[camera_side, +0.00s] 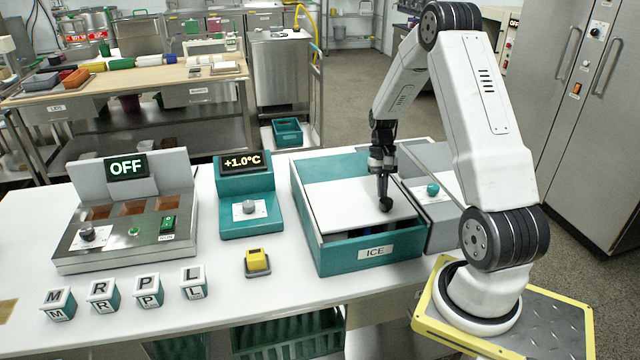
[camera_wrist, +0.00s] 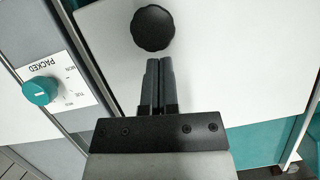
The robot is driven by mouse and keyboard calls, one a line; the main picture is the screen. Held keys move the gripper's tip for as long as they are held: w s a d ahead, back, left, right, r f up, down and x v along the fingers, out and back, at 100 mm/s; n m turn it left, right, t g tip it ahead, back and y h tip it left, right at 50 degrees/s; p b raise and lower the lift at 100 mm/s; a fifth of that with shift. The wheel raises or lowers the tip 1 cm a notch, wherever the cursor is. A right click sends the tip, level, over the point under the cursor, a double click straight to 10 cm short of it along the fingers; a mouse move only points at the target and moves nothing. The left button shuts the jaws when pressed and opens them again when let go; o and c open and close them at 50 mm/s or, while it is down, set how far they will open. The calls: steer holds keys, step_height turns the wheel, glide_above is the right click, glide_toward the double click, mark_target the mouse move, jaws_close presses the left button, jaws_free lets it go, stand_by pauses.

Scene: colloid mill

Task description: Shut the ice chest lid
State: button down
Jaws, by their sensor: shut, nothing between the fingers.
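The ice chest (camera_side: 342,264) is a teal box with an ICE label on its front wall, seen in the side view. Its flat white lid (camera_side: 340,203) lies within the rim, and a dark gap shows between the lid and the front wall. A round black knob (camera_side: 386,205) stands on the lid near its front right. My gripper (camera_side: 384,192) points down at the lid, close behind the knob. In the wrist view the two fingers (camera_wrist: 158,64) are together and empty beside the knob (camera_wrist: 153,28); whether they touch it is unclear.
A grey unit with a teal dial (camera_side: 433,189) stands against the chest's right side. A teal +1.0°C display unit (camera_side: 247,197), a yellow button (camera_side: 257,261) and lettered blocks (camera_side: 102,294) are to the left. White counter is clear around them.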

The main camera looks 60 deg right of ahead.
mark_target(389, 202)
steer(key=shift+s+a, duration=0.1)
steer(key=shift+s+a, duration=1.5)
steer(key=shift+f, duration=0.1)
steer(key=shift+d, duration=0.1)
steer(key=shift+w+d, duration=0.65)
steer(key=shift+d, duration=0.15)
steer(key=shift+w+d+r, duration=0.35)
steer(key=shift+w+d, duration=0.1)
steer(key=shift+d, duration=0.1)
steer(key=shift+w+d+r, duration=0.3)
steer(key=shift+w+d, duration=0.1)
steer(key=shift+d, duration=0.15)
steer(key=v, duration=0.9)
steer(key=shift+a, duration=0.1)
